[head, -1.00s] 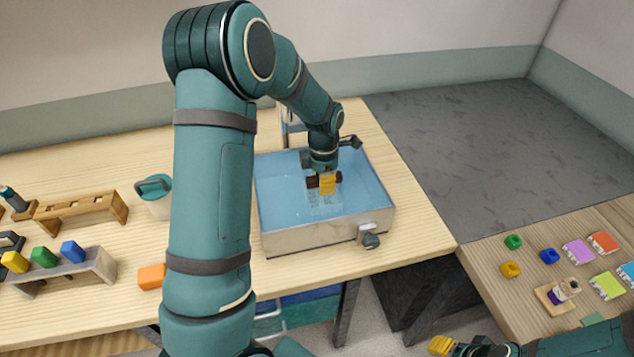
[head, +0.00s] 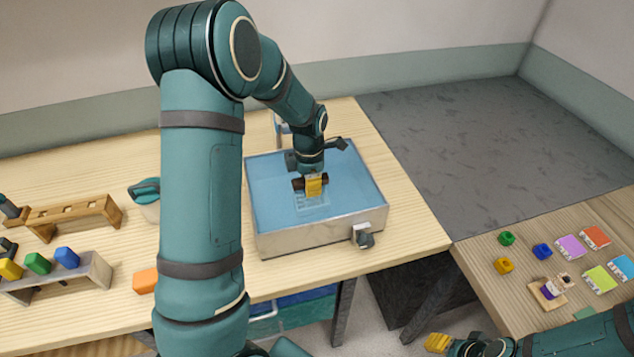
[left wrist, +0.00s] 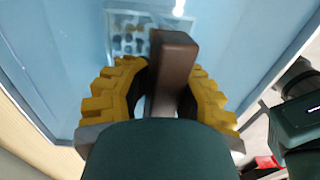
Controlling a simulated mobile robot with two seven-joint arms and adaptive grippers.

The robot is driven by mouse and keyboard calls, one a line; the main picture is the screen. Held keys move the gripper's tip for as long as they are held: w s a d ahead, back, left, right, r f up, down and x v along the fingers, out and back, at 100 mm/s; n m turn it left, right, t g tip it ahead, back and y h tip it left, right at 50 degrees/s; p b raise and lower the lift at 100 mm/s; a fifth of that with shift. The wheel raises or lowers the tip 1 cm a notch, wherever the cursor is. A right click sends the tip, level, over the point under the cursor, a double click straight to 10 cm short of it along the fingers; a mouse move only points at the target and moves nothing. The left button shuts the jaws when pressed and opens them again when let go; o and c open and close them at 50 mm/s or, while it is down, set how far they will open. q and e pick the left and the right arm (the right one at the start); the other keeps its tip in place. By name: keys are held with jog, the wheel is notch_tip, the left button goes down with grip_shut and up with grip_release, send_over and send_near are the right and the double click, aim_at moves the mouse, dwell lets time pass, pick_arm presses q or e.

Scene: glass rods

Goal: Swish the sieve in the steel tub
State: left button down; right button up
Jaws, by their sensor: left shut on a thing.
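The steel tub (head: 315,240) stands on the wooden table and holds blue water. My left gripper (head: 314,186) is over the middle of the tub, pointing down, shut on a dark brown handle (left wrist: 172,70) between its yellow fingers. The sieve (head: 312,203) shows as a pale grid below the gripper in the head view. It also shows in the left wrist view (left wrist: 130,38), with dark holes, seemingly in the water. My right gripper (head: 437,342) is at the lower right, away from the tub; its finger gap is not clear.
A tap (head: 363,236) sticks out of the tub's front wall. At the left are wooden racks (head: 75,216) with coloured pieces, a teal-lidded pot (head: 147,200) and an orange block (head: 145,281). The right table carries coloured blocks and cards (head: 571,247).

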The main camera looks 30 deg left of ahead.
aim_at(324, 174)
pick_arm(q)
jog(key=shift+s+a, duration=0.5)
jog(key=shift+s, duration=0.1)
jog(key=shift+w+d+p, duration=0.5)
jog(key=shift+w+d, duration=1.15)
jog(key=shift+w, duration=0.3)
jog(key=shift+r+p, duration=0.3)
jog(key=shift+r, duration=0.05)
jog(key=shift+r+p, duration=0.65)
jog(key=shift+r, duration=0.15)
notch_tip(324, 174, up, 9)
jog(key=p, duration=0.7)
jog(key=shift+f, duration=0.1)
